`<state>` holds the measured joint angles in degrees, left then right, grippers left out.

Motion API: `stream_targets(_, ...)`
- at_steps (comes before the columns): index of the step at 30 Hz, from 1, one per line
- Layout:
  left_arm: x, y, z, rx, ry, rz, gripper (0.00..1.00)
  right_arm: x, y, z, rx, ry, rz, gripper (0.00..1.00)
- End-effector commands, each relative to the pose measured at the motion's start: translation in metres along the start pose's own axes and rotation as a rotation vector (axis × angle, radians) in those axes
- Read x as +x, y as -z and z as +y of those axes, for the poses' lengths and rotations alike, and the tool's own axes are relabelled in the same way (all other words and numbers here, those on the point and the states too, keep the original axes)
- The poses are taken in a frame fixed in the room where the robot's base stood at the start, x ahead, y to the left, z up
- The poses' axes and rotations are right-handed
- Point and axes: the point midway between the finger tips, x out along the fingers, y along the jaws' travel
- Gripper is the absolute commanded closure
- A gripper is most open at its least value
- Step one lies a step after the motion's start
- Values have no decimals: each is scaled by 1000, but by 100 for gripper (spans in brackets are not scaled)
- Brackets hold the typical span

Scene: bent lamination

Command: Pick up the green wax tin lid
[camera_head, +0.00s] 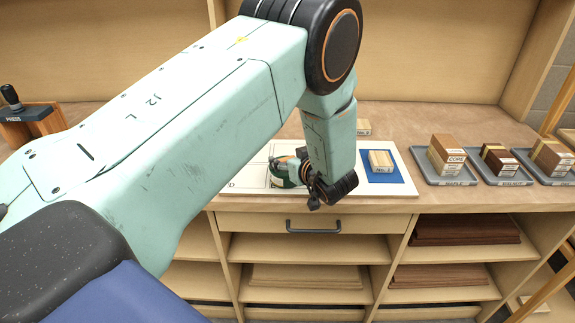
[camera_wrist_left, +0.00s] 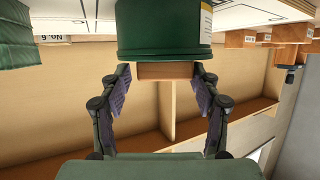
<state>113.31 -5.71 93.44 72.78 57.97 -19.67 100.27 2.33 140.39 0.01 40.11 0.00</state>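The green wax tin (camera_wrist_left: 160,28) shows large at the top of the left wrist view, with a pale label at its right edge. That view is upside down, so the tin's lower rim there, the lid end (camera_wrist_left: 163,54), is its upper end. My left gripper (camera_wrist_left: 161,78) has its two fingers spread wide, with nothing between them. Their tips are just short of the lid end; I cannot tell whether they touch it. In the head view a green, partly hidden shape (camera_head: 283,172) shows beside my left wrist on the white board. My right gripper is in neither view.
The white board (camera_head: 402,188) lies on the wooden bench, with a wooden block (camera_head: 380,160) on a blue patch. Grey trays (camera_head: 427,174) with wood blocks stand to the right. A press (camera_head: 30,118) stands at the far left. A drawer (camera_head: 260,222) and shelves are below.

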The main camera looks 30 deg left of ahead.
Motion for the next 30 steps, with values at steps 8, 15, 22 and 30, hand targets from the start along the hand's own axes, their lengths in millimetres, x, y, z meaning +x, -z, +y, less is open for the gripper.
stream_targets(8, 1, 0, -3, 0, 2, -2, 64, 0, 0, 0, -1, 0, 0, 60)
stream_targets(15, 1, 0, -3, 0, 2, -1, 75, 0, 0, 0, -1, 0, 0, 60)
stream_targets(22, -3, 10, -2, -2, 1, 0, 75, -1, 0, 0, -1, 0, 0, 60)
stream_targets(30, -23, 59, -2, -4, 0, 2, 75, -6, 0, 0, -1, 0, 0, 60)
